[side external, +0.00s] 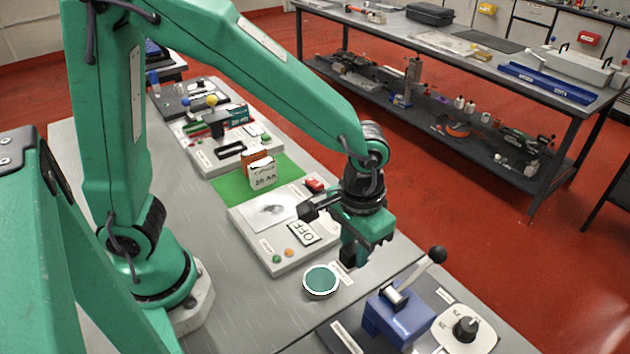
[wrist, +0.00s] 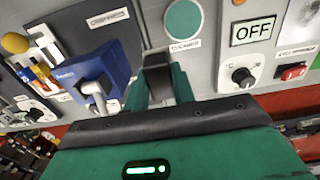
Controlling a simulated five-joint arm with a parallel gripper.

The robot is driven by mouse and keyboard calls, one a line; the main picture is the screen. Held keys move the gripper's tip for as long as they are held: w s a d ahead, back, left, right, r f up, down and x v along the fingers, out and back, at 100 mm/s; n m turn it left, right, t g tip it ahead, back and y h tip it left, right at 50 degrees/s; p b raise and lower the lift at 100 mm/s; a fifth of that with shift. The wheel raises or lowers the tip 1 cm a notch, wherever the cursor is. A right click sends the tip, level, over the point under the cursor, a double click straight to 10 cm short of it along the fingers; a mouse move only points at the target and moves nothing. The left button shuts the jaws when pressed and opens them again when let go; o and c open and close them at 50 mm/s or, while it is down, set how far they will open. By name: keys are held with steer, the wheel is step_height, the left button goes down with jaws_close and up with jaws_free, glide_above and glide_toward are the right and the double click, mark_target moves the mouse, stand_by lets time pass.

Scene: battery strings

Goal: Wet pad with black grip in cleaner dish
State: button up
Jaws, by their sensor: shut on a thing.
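The cleaner dish (side external: 321,280) is a round white-rimmed dish with a flat teal-green surface, on the grey bench. It also shows at the top of the wrist view (wrist: 184,20), beyond my fingers. My gripper (side external: 362,256) is above the bench, to the right of and higher than the dish in the side view. It is shut. In the wrist view a dark block (wrist: 157,80), seemingly the pad's black grip, shows at my green fingers (wrist: 158,92). The pad's face is hidden, so I cannot tell its state.
A blue device with a lever (side external: 400,312) stands right of the dish, beside a white unit with a black knob (side external: 466,328). A grey panel with an OFF display (side external: 301,233) lies behind the dish. A small orange-and-white block (side external: 262,170) stands farther back on a green mat (side external: 232,192).

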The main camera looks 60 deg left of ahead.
glide_above(321, 280)
steer(key=f, duration=0.1)
steer(key=shift+f, duration=0.2)
steer(key=shift+f, duration=0.2)
steer(key=shift+f, duration=2.8)
steer(key=shift+f, duration=0.6)
stand_by(0.8)
steer(key=shift+r, duration=0.15)
step_height(321, 280, up, 7)
stand_by(1.0)
steer(key=shift+w, duration=0.1)
stand_by(0.5)
